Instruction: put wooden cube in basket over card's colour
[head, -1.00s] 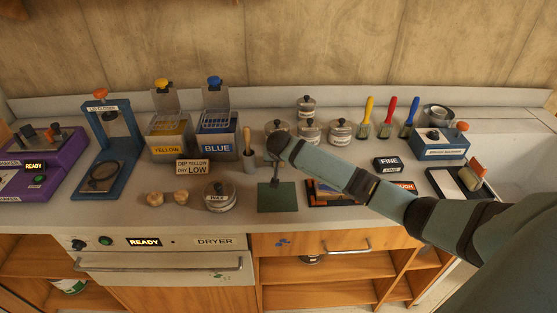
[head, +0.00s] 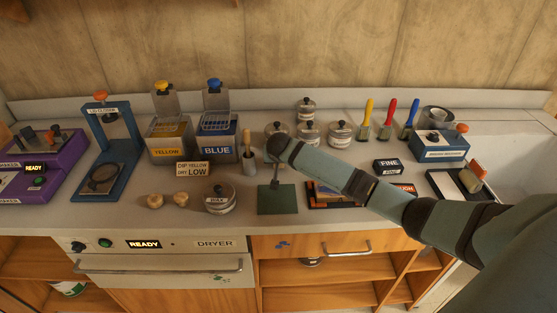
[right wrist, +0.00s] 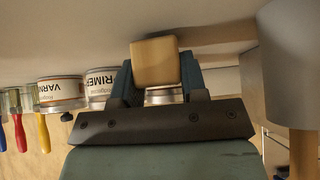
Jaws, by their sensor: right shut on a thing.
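The wooden cube (right wrist: 155,62) is held between the two dark blue fingers of my right gripper (right wrist: 158,80) in the right wrist view. In the head view my right arm reaches in from the right and its wrist hangs above the green mat (head: 277,202); the cube cannot be made out there. The card (head: 193,168) reads "DIP YELLOW DRY LOW". Behind it stand the yellow tank (head: 168,148) and the blue tank (head: 217,149), lids raised. A mesh basket (head: 167,126) shows above the yellow one and another basket (head: 213,122) above the blue one. My left gripper is not in view.
A wooden-handled tool (head: 248,152) stands right of the blue tank. Two round wooden pieces (head: 165,200) and a wax tin (head: 220,200) sit in front. A blue press (head: 107,150) is left of the tanks. Several tins (head: 307,133) stand behind my arm.

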